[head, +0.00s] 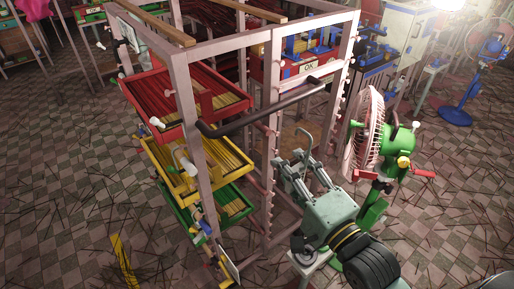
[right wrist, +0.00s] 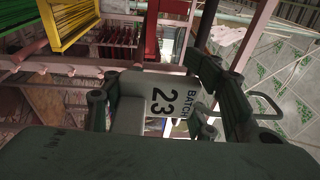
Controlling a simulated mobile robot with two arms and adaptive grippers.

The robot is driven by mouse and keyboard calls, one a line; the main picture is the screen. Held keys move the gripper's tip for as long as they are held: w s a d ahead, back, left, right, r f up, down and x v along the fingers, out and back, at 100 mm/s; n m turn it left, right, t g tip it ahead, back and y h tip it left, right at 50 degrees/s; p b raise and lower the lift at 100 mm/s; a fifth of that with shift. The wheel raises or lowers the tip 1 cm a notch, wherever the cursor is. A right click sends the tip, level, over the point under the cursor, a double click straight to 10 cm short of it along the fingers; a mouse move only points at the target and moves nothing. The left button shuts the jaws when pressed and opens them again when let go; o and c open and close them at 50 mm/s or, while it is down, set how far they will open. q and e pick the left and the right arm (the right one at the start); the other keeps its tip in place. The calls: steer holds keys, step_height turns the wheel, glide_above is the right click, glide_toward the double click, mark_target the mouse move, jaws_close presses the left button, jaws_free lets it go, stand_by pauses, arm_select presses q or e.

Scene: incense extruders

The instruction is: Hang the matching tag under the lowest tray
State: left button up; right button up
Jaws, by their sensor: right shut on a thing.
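My right gripper (head: 298,163) is shut on a white tag (right wrist: 160,106) that reads "BATCH 23", seen sideways in the right wrist view. A thin metal loop (right wrist: 268,106) shows beside the tag. In the head view the tag is hard to make out. The lowest tray on the rack is green (head: 236,210), holding thin sticks. A yellow tray (head: 172,182) and a red tray (head: 165,119) are above it. The gripper is right of the trays, apart from them, beyond a rack post. My left gripper is not in view.
The pale metal rack (head: 267,190) has upright posts with pegs, and a dark bar (head: 262,111) crosses its near side. A green fan (head: 376,140) stands close right of my gripper.

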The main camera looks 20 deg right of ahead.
steer(key=p+x, duration=0.2)
steer(key=x, duration=1.2)
steer(key=shift+w+f, duration=0.4)
steer(key=shift+f, duration=0.25)
step_height(320, 180, down, 2)
steer(key=shift+a+f+p, duration=0.1)
steer(key=shift+p, duration=0.35)
steer(key=shift+c, duration=0.5)
steer(key=shift+s+f, duration=0.1)
steer(key=shift+f, duration=0.1)
steer(key=shift+f, duration=0.2)
steer(key=o, duration=1.3)
steer(key=shift+c, duration=0.2)
